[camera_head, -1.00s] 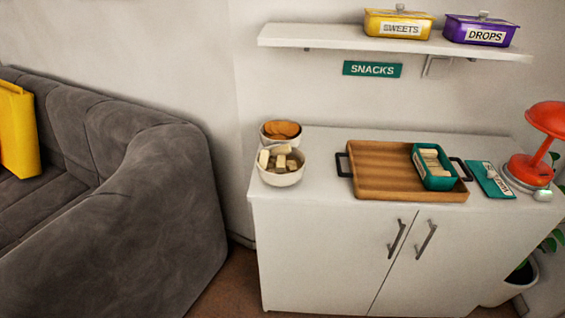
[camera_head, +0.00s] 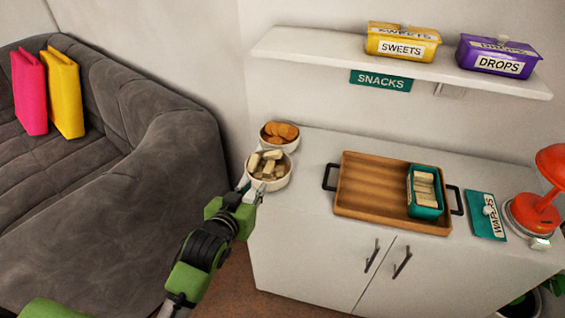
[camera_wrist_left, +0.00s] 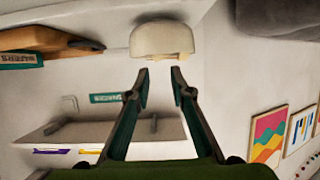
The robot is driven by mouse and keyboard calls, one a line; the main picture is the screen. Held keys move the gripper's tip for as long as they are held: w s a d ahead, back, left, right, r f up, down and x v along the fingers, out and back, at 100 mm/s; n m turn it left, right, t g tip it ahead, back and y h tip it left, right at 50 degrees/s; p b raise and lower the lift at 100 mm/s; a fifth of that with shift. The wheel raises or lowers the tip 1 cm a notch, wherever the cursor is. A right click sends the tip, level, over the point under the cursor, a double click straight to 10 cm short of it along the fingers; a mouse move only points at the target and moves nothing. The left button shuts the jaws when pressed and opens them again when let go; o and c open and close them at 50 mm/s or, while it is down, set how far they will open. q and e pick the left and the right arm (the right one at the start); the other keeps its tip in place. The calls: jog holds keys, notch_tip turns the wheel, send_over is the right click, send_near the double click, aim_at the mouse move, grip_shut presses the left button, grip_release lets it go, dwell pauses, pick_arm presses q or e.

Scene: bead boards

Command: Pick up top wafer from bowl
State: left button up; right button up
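A white bowl (camera_head: 270,184) with several pale wafers (camera_head: 268,163) piled in it stands at the left end of the cabinet top. My left gripper (camera_head: 247,190) is at the bowl's front left side in the head view. In the left wrist view the gripper (camera_wrist_left: 160,82) is open and empty, its two fingers apart. The bowl (camera_wrist_left: 162,40) shows just beyond the fingertips, apparently apart from them. The wafers are mostly hidden there. My right gripper is not in view.
A second bowl (camera_head: 281,143) with orange biscuits stands right behind. A wooden tray (camera_head: 368,188) holds a teal box (camera_head: 425,206) of wafers; its teal lid (camera_head: 486,216) lies to the right. A red lamp (camera_head: 537,208) stands farther right. A shelf (camera_head: 330,50) hangs above. The cabinet top between bowl and tray is clear.

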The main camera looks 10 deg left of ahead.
pick_arm(q)
send_near(269, 167)
jog(key=p+x, duration=0.1)
jog(key=x, duration=0.1)
jog(key=shift+w+a+f, duration=0.1)
jog(key=shift+w+f, duration=0.05)
jog(key=shift+w, duration=0.1)
jog(key=shift+w+f, duration=0.2)
jog(key=shift+w, duration=0.35)
jog(key=x, duration=0.5)
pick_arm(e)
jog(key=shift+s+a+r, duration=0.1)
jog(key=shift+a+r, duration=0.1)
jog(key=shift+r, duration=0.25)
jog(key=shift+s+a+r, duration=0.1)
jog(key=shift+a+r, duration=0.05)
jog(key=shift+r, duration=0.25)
pick_arm(q)
jog(key=c, duration=0.3)
jog(key=shift+c, duration=0.2)
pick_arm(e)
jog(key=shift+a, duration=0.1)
